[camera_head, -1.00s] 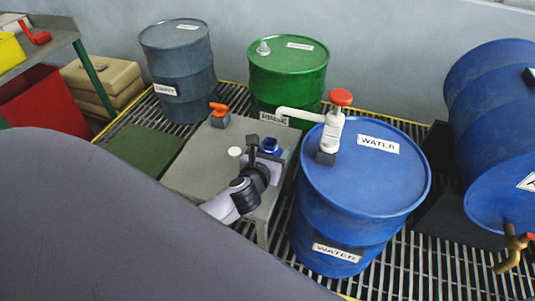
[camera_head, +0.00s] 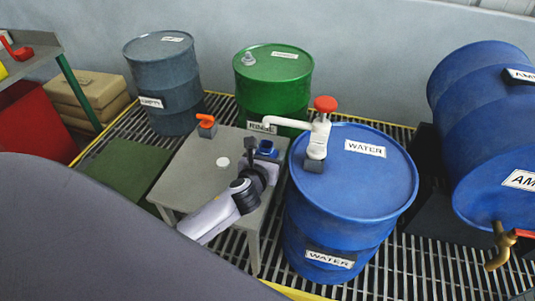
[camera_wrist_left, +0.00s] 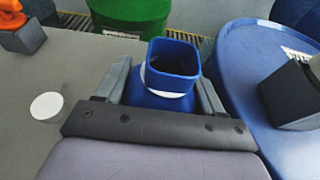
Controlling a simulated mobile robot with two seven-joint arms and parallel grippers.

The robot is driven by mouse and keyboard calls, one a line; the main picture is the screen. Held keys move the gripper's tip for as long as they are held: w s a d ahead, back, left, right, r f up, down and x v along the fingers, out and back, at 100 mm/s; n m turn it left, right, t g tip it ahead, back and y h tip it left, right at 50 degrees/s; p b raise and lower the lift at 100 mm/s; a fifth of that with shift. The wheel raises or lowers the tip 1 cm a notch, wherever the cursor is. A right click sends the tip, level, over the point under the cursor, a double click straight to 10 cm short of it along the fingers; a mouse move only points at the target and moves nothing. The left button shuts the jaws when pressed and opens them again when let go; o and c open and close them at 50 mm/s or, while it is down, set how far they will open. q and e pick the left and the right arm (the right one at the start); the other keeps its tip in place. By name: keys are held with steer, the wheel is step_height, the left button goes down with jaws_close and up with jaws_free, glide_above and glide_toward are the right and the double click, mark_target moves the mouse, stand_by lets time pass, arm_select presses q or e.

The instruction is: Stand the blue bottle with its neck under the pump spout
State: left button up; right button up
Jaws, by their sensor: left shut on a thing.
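The blue bottle (camera_head: 266,149) is upright at the right edge of the grey stand, its square open neck showing in the left wrist view (camera_wrist_left: 172,62). My left gripper (camera_head: 259,153) is shut on the bottle, with a finger on each side of it, also in the left wrist view (camera_wrist_left: 165,95). The white pump (camera_head: 318,137) with a red knob stands on the blue WATER drum (camera_head: 375,185). Its spout (camera_head: 287,122) points left over the stand and looks close to the bottle's neck, a little behind it. Whether the neck is directly under the spout tip is unclear. My right gripper is not in view.
The grey stand (camera_head: 190,180) carries a white cap (camera_head: 223,163) and an orange-topped block (camera_head: 206,126). A green RINSE drum (camera_head: 285,92) stands behind. A grey drum (camera_head: 165,75) is at back left, and a lying blue drum (camera_head: 480,110) at right.

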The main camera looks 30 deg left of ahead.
arm_select(q)
steer(key=o, duration=1.1)
steer(key=shift+o, duration=0.2)
steer(key=shift+s+d, duration=0.1)
steer(key=shift+s, duration=0.05)
steer(key=shift+p+v, duration=0.45)
steer(key=shift+v, duration=3)
